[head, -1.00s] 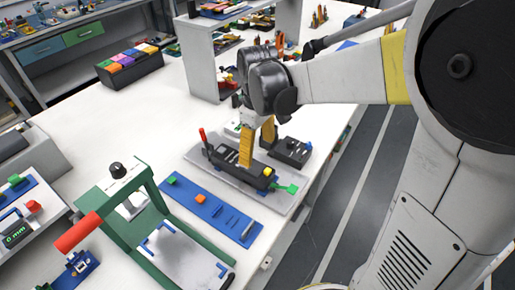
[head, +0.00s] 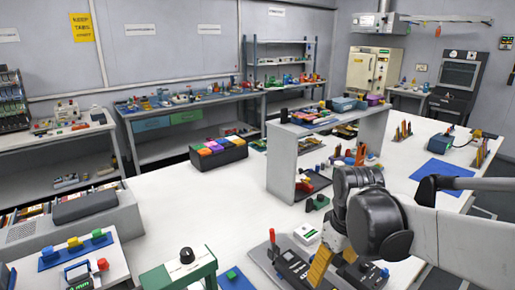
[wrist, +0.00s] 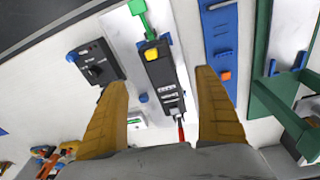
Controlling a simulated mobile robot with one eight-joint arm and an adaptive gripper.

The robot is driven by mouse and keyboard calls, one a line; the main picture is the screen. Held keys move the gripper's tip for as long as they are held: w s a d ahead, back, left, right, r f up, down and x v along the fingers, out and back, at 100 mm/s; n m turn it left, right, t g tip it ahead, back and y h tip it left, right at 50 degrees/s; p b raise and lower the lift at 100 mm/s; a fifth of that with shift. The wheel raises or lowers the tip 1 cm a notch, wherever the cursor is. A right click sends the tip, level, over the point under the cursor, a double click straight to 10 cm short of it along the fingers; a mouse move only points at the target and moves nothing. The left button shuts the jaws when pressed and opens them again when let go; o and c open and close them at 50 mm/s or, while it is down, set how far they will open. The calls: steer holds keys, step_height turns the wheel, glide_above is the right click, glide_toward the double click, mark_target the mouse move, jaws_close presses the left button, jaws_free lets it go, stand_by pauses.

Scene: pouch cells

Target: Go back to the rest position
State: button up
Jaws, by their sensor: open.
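My gripper (wrist: 161,115) is open, its two yellow fingers wide apart. In the wrist view a black device (wrist: 163,75) with a yellow button and a green tab lies on a light plate between and beyond the fingertips. Nothing is held between the fingers. In the head view my gripper (head: 333,266) hangs low over the white table at the lower right, and the black device (head: 290,268) shows partly beside it. My wrist hides part of the area behind it.
A second black box (wrist: 96,62) stands left of the device, and a blue strip (wrist: 219,45) lies right. A green frame press (head: 180,272) stands at the front. A grey shelf (head: 281,170) stands behind my gripper. The white table's left middle (head: 190,205) is clear.

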steer(key=s+r+m+t, duration=0.3)
steer(key=s+m+t, duration=0.2)
steer(key=s, duration=0.5)
steer(key=shift+s+m+t, duration=0.15)
steer(key=shift+m+t, duration=0.25)
steer(key=shift+c, duration=0.2)
